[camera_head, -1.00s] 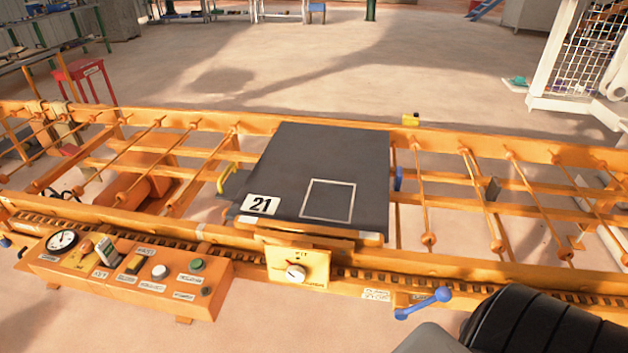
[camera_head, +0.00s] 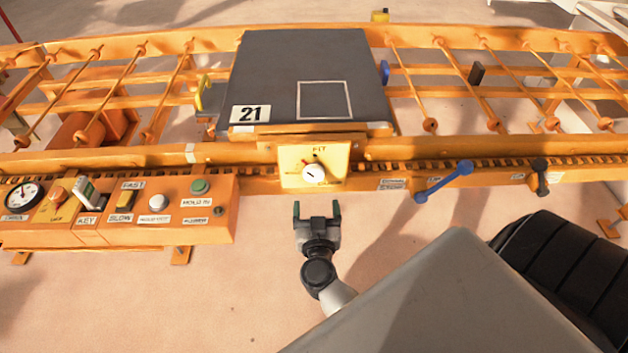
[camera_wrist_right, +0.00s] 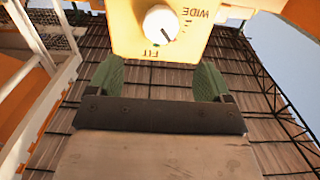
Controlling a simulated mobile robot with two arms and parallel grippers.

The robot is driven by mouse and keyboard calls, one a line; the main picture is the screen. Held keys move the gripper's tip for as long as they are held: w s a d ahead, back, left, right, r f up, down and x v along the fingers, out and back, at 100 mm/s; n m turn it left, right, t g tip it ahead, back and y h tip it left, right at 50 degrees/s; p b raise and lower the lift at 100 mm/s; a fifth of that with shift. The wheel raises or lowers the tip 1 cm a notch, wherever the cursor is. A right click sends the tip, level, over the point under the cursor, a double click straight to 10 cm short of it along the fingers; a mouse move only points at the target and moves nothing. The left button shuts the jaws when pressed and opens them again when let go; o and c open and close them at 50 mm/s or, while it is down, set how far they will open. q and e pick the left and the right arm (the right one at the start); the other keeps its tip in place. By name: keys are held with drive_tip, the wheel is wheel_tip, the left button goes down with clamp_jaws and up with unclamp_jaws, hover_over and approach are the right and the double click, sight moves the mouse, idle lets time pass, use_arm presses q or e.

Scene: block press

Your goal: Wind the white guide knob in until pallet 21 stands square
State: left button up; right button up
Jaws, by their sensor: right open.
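The dark pallet 21 (camera_head: 272,80) lies on the orange roller conveyor, its number plate at the near left corner. Its near edge looks slightly tilted against the rail. The white guide knob (camera_head: 313,173) sits on a yellow plate (camera_head: 291,157) marked FIT on the rail in front of the pallet. It also shows in the right wrist view (camera_wrist_right: 160,23), ahead of the fingers. My right gripper (camera_head: 317,209) is open and empty, just short of the knob and apart from it. In the wrist view its green fingertips (camera_wrist_right: 155,80) stand wide apart. My left gripper is out of view.
An orange control box (camera_head: 120,212) with gauge, key, switch and buttons stands left of the knob. A blue lever (camera_head: 444,182) and a dark lever (camera_head: 541,177) are on the rail to the right. The floor in front is clear.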

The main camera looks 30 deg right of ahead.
sight(315, 175)
drive_tip(key=b+x, duration=0.1)
drive_tip(key=x, duration=0.7)
drive_tip(key=shift+w+d+f, duration=0.1)
drive_tip(key=shift+w+d, duration=0.05)
drive_tip(key=shift+w, duration=0.2)
drive_tip(key=shift+w+d, duration=0.25)
drive_tip(key=shift+w, duration=0.15)
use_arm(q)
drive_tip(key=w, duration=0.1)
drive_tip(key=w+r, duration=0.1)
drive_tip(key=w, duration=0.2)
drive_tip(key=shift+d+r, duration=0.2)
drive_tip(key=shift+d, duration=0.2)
use_arm(e)
drive_tip(key=c, duration=0.9)
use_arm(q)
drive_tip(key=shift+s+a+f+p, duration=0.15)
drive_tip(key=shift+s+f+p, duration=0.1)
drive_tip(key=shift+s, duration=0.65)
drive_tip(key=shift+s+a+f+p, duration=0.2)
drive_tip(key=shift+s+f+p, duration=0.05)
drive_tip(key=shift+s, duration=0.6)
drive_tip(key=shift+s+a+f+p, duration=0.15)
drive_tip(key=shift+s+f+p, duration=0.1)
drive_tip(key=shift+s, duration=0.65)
use_arm(e)
drive_tip(key=shift+m, duration=1.6)
drive_tip(key=o, duration=0.9)
drive_tip(key=shift+s, duration=0.1)
